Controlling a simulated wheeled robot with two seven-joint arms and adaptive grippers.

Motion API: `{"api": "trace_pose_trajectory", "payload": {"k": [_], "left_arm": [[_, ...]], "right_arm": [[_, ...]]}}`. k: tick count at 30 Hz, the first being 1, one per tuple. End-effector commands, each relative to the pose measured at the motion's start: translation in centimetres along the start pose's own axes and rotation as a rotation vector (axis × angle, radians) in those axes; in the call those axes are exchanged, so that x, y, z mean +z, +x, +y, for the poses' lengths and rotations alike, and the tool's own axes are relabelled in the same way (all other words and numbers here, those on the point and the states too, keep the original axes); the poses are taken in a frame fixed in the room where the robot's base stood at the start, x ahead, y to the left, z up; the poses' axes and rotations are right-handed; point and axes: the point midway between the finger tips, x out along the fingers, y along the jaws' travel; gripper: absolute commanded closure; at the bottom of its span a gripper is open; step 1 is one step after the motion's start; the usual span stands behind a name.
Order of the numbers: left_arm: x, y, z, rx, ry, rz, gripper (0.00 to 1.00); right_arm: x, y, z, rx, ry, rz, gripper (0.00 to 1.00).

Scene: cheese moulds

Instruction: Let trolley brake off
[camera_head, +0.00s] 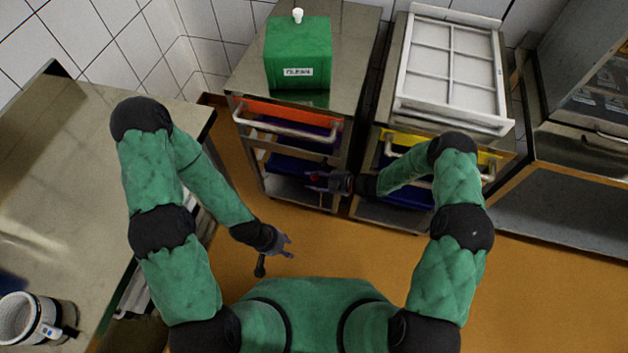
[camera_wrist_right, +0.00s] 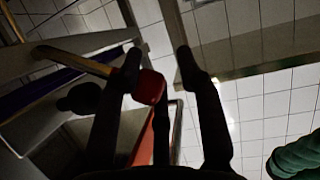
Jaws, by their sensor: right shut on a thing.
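The left steel trolley (camera_head: 356,60) has an orange-fronted drawer (camera_head: 285,112) and a white handle bar. The right trolley (camera_head: 390,90) has a yellow-fronted drawer (camera_head: 400,139). My right gripper (camera_head: 318,182) is low in front of the left trolley, pointing left. In the right wrist view, a red-ended lever (camera_wrist_right: 150,88) lies at the fingers (camera_wrist_right: 160,65) of this gripper, which is shut on it. Whether the lever is raised or lowered cannot be told. My left gripper (camera_head: 288,247) is open and empty above the floor.
A green canister (camera_head: 298,50) stands on the left trolley. A white gridded frame (camera_head: 450,70) lies on the right trolley. A steel table (camera_head: 60,160) with a white-and-grey cup (camera_head: 20,318) is at the left. A steel cabinet (camera_head: 575,140) stands right. The orange floor (camera_head: 330,245) is clear.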

Motion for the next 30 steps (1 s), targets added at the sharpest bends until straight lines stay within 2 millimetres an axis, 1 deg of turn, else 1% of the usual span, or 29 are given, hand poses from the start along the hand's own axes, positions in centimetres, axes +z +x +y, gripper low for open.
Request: {"api": "trace_pose_trajectory", "payload": {"k": [1, 3, 4, 5, 6, 19, 22, 26, 29, 30], "left_arm": [[0.0, 0.0, 0.0, 0.000, 0.000, 0.000, 0.60], [0.0, 0.0, 0.0, 0.000, 0.000, 0.000, 0.60], [0.0, 0.0, 0.0, 0.000, 0.000, 0.000, 0.60], [0.0, -0.1, 0.0, 0.000, 0.000, 0.000, 0.60], [0.0, -0.1, 0.0, 0.000, 0.000, 0.000, 0.60], [0.0, -0.1, 0.0, 0.000, 0.000, 0.000, 0.60], [0.0, -0.1, 0.0, 0.000, 0.000, 0.000, 0.60], [0.0, -0.1, 0.0, 0.000, 0.000, 0.000, 0.60], [0.0, -0.1, 0.0, 0.000, 0.000, 0.000, 0.60], [0.0, -0.1, 0.0, 0.000, 0.000, 0.000, 0.60]], "right_arm": [[-0.3, -0.8, 2.6, 0.043, -0.020, -0.004, 1.00], [-0.3, -0.8, 2.6, 0.043, -0.021, -0.003, 1.00], [-0.3, -0.8, 2.6, 0.043, -0.021, -0.003, 0.57], [-0.3, -0.8, 2.6, 0.043, -0.021, -0.003, 0.48], [-0.3, -0.8, 2.6, 0.043, -0.022, -0.003, 0.47], [-0.5, -0.7, 2.6, 0.040, -0.028, 0.001, 0.47], [-0.5, -0.9, 2.6, 0.041, -0.028, 0.001, 0.47], [-0.4, -2.1, 2.6, 0.041, -0.027, 0.000, 0.47], [-0.4, -3.9, 2.4, 0.040, -0.024, -0.001, 0.47], [-0.3, -4.7, 2.4, 0.040, -0.023, -0.002, 0.47]]}}
